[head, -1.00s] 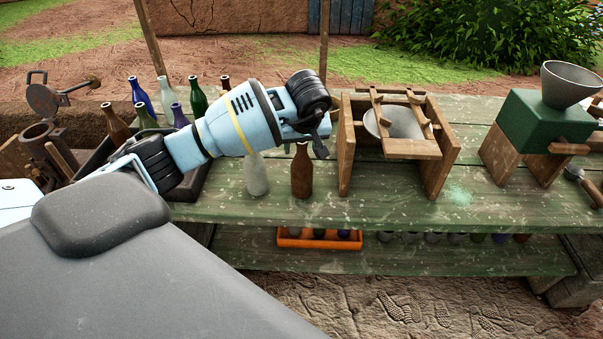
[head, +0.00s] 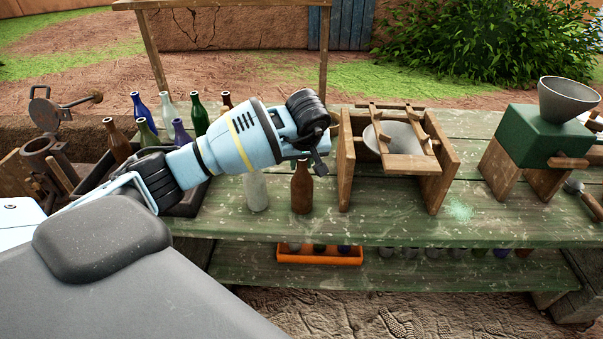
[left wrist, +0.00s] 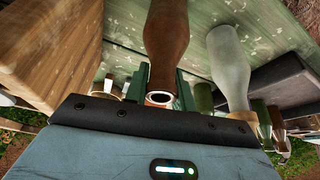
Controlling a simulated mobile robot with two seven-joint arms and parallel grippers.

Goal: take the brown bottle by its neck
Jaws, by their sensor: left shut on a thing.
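The brown bottle (head: 302,190) stands upright on the green table, below the end of my left arm in the head view. My left gripper (head: 317,158) is at the bottle's neck and hides its top there. In the left wrist view the brown bottle (left wrist: 167,32) points its mouth towards the camera. Its neck lies between the two green fingers of my left gripper (left wrist: 161,88), which is shut on it. My right gripper is not in view.
A pale bottle (head: 256,192) stands close left of the brown one. A wooden frame with a bowl (head: 441,180) stands close right. A dark crate (head: 185,205) of several bottles is further left. A green box with a funnel (head: 541,135) is at the right.

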